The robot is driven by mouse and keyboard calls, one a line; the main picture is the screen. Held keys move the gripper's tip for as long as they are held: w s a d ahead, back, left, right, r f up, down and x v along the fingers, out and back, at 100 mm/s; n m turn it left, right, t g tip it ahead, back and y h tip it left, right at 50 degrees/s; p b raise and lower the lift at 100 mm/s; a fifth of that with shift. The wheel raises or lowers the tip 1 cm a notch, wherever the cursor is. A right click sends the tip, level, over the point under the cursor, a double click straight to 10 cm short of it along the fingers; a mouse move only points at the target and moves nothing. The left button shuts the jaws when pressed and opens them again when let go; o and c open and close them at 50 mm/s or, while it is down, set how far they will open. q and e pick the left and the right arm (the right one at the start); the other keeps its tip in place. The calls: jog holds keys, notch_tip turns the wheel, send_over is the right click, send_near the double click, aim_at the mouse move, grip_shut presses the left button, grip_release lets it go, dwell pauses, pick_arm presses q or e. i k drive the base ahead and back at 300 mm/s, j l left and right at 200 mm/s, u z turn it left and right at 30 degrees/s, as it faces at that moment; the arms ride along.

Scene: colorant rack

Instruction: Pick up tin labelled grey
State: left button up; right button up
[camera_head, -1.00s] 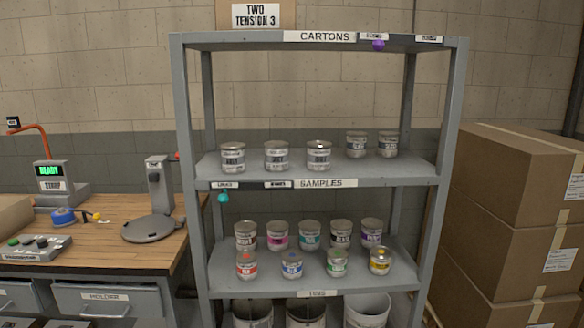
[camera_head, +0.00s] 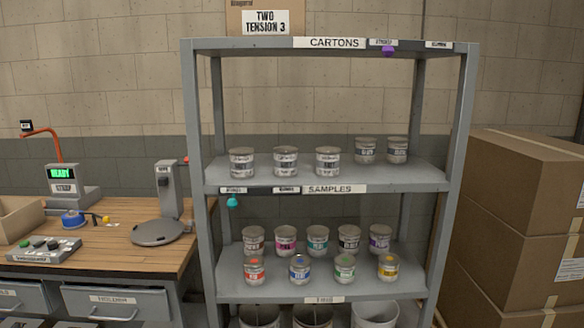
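Several grey-labelled tins stand upright on the middle shelf (camera_head: 420,178), above the SAMPLES strip. Three are in the front row: a left tin (camera_head: 242,162), a middle tin (camera_head: 285,162) and a right tin (camera_head: 327,162). Two stand further back at the right: one tin (camera_head: 366,150) and another tin (camera_head: 396,150). Their label words are too small to read surely, so I cannot tell which says grey. Neither of my grippers shows in the head view.
The lower shelf (camera_head: 415,285) holds several tins with coloured labels. A wooden bench (camera_head: 112,235) with a scale-like device (camera_head: 158,232) and a control box (camera_head: 45,249) stands left. Stacked cartons (camera_head: 520,220) stand close at the right. The top shelf is bare.

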aim_at(242, 158)
jog(key=u, duration=0.25)
jog(key=i+l+u, duration=0.15)
jog(key=l+u, duration=0.55)
jog(key=i+l+u, duration=0.1)
jog(key=l, duration=0.45)
jog(key=i+l, duration=0.1)
jog(key=l, duration=0.45)
jog(key=i+l+u, duration=0.15)
jog(key=l, duration=0.45)
jog(key=k, duration=0.05)
